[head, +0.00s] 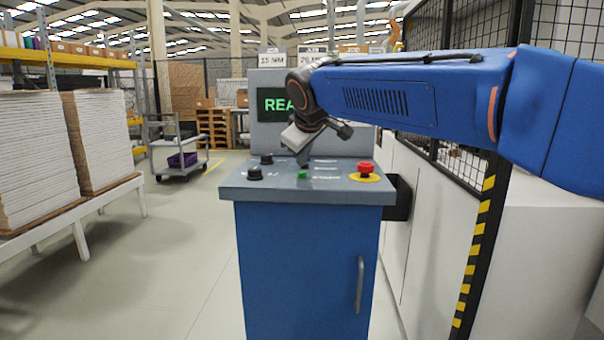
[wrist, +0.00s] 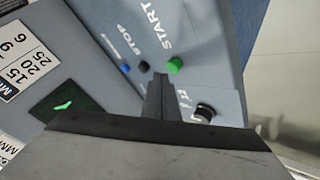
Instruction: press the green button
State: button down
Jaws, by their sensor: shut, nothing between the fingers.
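The green button (head: 303,174) is on the sloped grey top of the blue control console (head: 308,262). It also shows in the wrist view (wrist: 175,65), beside the word START. My gripper (head: 303,160) is shut and empty, pointing down just behind the green button in the head view. In the wrist view the closed fingertips (wrist: 160,78) lie just to the left of the green button, and a small gap shows between them. I cannot tell how high the tips are above the panel.
A red emergency knob (head: 366,168) on a yellow disc is right of the button. Black knobs (head: 255,173) are to the left. A black button (wrist: 143,68) and a blue one (wrist: 125,69) sit by STOP. The display (head: 272,104) stands behind; a mesh fence (head: 465,150) is right.

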jog(key=shift+f, duration=0.1)
dwell(0.6)
jog(key=shift+f, duration=0.3)
